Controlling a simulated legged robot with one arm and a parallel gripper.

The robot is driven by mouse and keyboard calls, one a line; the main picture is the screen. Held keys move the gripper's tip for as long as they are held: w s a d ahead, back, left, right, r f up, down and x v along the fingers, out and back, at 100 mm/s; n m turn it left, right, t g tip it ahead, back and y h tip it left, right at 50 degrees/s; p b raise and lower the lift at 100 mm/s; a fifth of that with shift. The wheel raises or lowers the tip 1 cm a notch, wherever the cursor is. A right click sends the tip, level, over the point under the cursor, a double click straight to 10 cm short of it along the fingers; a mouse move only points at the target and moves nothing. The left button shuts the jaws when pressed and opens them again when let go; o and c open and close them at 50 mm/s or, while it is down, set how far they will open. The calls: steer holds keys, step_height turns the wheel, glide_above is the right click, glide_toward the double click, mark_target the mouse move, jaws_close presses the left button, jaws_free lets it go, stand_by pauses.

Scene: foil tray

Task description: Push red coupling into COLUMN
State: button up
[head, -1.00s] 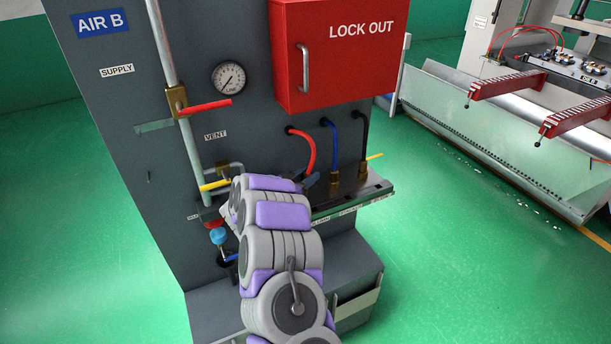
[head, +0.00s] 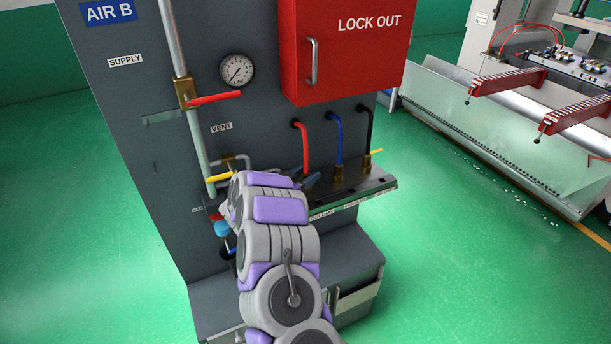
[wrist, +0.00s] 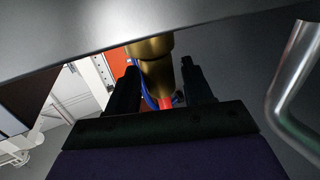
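The red hose (head: 305,148) drops from the panel behind my arm, and its lower end is hidden in the head view. In the wrist view a brass coupling (wrist: 150,50) shows between the two dark fingers of my gripper (wrist: 158,68), with red (wrist: 165,103) at its narrow end. The fingers stand apart on both sides of the brass, and a gap shows at the right finger. The label COLUMN (head: 322,217) is on the shelf's front edge beside my arm. The port at COLUMN is hidden behind my arm, so I cannot tell how the coupling sits there.
A blue hose (head: 337,138) and a black hose (head: 369,128) run to brass fittings on the shelf (head: 378,188). The red lock-out box (head: 345,60) hangs above. Valve handles, one red (head: 215,99) and one yellow (head: 219,177), stick out at left. Green floor (head: 450,260) is clear at right.

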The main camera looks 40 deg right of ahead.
steer(key=shift+o, duration=0.9)
steer(key=s+a+p, duration=0.2)
steer(key=a+p, duration=0.1)
steer(key=a, duration=1.4)
steer(key=shift+s, duration=0.3)
